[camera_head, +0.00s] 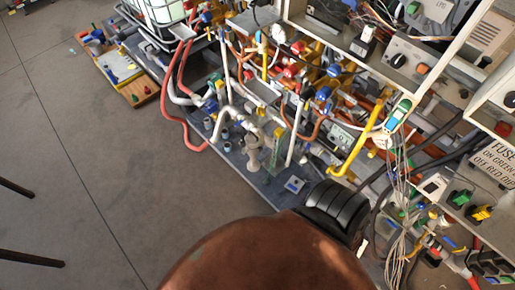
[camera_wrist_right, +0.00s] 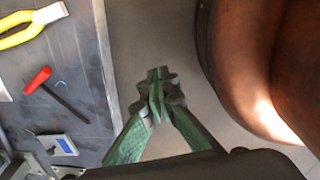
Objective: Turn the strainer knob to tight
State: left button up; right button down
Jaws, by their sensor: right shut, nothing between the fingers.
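I cannot single out the strainer knob for certain among the pipework in the head view. A grey upright fitting (camera_head: 253,152) stands on the dark base board (camera_head: 240,168) there, too small to tell whether it is the strainer. In the right wrist view my right gripper (camera_wrist_right: 158,92) has green fingers that meet at the tips, shut and empty. It is over the bare floor beside the edge of a dark tiled board, with no knob near its tips. I cannot make out the right gripper in the head view. My left gripper is not in view.
Red, white and yellow pipes (camera_head: 355,148) crowd the board. Loose wires hang at the right beside a sign (camera_head: 495,160). The right wrist view shows a red-handled tool (camera_wrist_right: 38,80), yellow handles (camera_wrist_right: 22,35) and a small device (camera_wrist_right: 57,145). Floor at the left (camera_head: 80,170) is mostly clear.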

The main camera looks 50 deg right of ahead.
aim_at(242, 143)
jog(key=z, duration=1.55)
